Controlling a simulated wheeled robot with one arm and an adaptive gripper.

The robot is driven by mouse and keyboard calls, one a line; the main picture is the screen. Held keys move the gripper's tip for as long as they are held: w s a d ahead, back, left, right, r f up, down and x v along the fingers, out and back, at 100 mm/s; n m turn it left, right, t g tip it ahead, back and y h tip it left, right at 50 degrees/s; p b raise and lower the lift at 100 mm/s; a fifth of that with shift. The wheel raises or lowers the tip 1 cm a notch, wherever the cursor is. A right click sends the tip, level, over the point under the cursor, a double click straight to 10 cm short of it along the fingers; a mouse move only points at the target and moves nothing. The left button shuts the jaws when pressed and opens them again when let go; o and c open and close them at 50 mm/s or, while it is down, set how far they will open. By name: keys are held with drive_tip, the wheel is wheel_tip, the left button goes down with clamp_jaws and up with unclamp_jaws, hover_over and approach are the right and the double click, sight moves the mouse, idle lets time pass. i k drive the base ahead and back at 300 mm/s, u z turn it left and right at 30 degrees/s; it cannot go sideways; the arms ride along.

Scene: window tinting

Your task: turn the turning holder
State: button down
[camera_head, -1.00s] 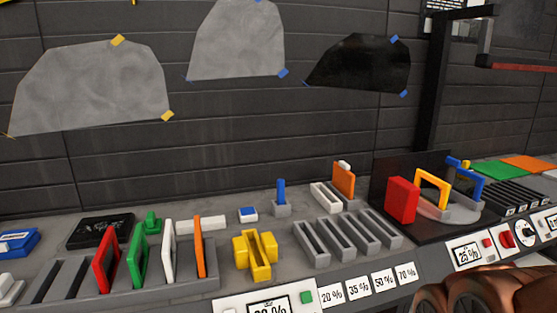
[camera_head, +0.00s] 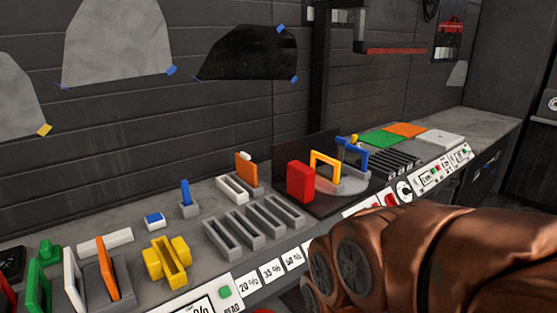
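The turning holder (camera_head: 345,188) is a round grey plate on a black stand at the right of the bench. A yellow open frame (camera_head: 325,158) and a blue clamp-like part (camera_head: 353,152) stand on it. A red block (camera_head: 301,181) stands at its left side. My copper-coloured arm fills the lower right of the view, in front of the bench and apart from the holder. My gripper's fingertips are not in view.
Empty grey slots (camera_head: 238,238) and a yellow holder (camera_head: 167,262) stand left of the stand. Green (camera_head: 386,138), orange (camera_head: 407,129) and white (camera_head: 440,138) sheets lie to the right. A control panel (camera_head: 436,176) runs along the front edge. The far right worktop is bare.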

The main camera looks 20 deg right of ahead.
sight(353, 182)
drive_tip(key=u, duration=0.15)
drive_tip(key=k, duration=0.35)
drive_tip(key=z, duration=1.15)
drive_tip(key=i, duration=1.75)
drive_tip(key=u, duration=0.8)
